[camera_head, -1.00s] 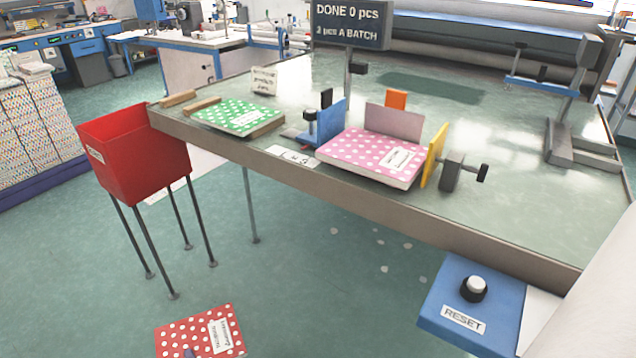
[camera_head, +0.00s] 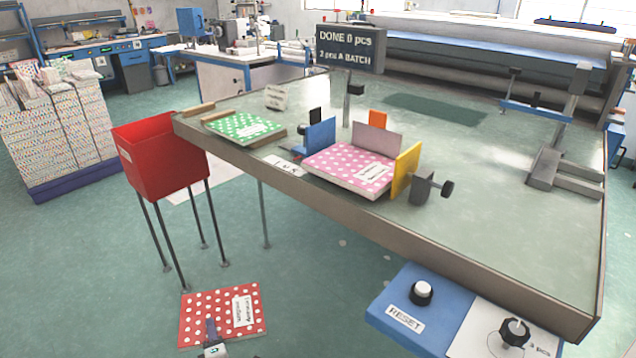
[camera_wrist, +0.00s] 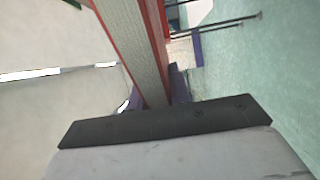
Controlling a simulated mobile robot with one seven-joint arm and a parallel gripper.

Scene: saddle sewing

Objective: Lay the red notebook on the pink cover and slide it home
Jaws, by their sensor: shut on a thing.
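The red notebook (camera_head: 218,308) with white dots and a white label is low at the front left in the head view. My gripper (camera_head: 212,340) is shut on its near edge and holds it in the air, apart from the table. In the wrist view the notebook (camera_wrist: 140,45) shows edge-on, with its pale page edge between red covers, and the gripper (camera_wrist: 155,98) grips its end. The pink cover (camera_head: 350,166) with white dots lies on the table between a blue stop (camera_head: 320,135) and a yellow plate (camera_head: 406,172).
A green dotted notebook (camera_head: 240,127) lies at the table's left. A red bin (camera_head: 165,160) on thin legs stands beside the table's left end. A mauve plate (camera_head: 376,142) and an orange block (camera_head: 377,119) stand behind the pink cover. A blue RESET panel (camera_head: 385,305) juts out at the front.

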